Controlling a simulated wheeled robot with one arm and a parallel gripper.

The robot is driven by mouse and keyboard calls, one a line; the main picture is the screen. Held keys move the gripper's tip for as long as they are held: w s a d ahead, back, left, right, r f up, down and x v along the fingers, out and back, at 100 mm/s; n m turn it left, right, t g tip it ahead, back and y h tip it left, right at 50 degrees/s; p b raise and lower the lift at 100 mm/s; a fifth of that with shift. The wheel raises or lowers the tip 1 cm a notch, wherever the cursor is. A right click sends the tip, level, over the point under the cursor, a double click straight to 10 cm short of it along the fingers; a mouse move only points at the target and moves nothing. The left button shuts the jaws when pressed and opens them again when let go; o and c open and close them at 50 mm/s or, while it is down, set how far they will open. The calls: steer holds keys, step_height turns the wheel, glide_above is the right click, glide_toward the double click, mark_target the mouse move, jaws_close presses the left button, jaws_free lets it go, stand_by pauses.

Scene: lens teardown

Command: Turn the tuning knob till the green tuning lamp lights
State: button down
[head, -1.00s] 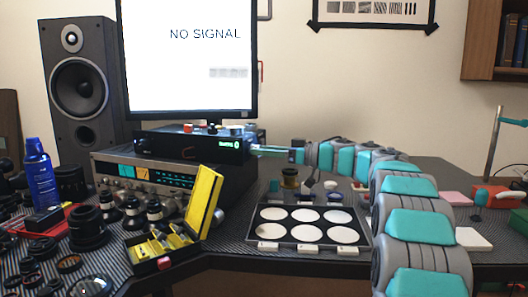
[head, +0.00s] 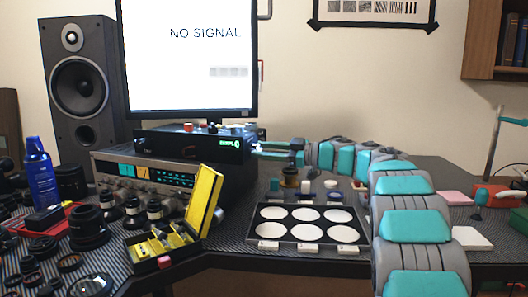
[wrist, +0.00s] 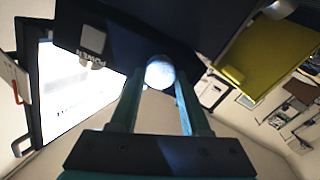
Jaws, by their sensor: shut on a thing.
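A round silver knob (wrist: 160,73) on a dark panel sits between the two fingers of my gripper (wrist: 159,82) in the wrist view. The fingers are shut on it, one on each side. A small green readout (head: 231,142) glows beside my gripper, too small to read surely. I cannot make out a separate green tuning lamp.
The receiver (head: 137,174) has a lit amber and teal dial. The monitor (head: 190,70) behind reads NO SIGNAL. A POWER button (wrist: 93,40) is near the knob. An open yellow case (head: 204,195) and a tray of white discs (head: 285,239) stand in front. Lenses crowd the left.

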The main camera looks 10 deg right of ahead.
steer(key=shift+n, duration=0.5)
steer(key=shift+c, duration=1.8)
jaws_free()
steer(key=shift+s+d, duration=0.1)
steer(key=v, duration=0.7)
steer(key=shift+s+d, duration=0.15)
steer(key=shift+d, duration=0.15)
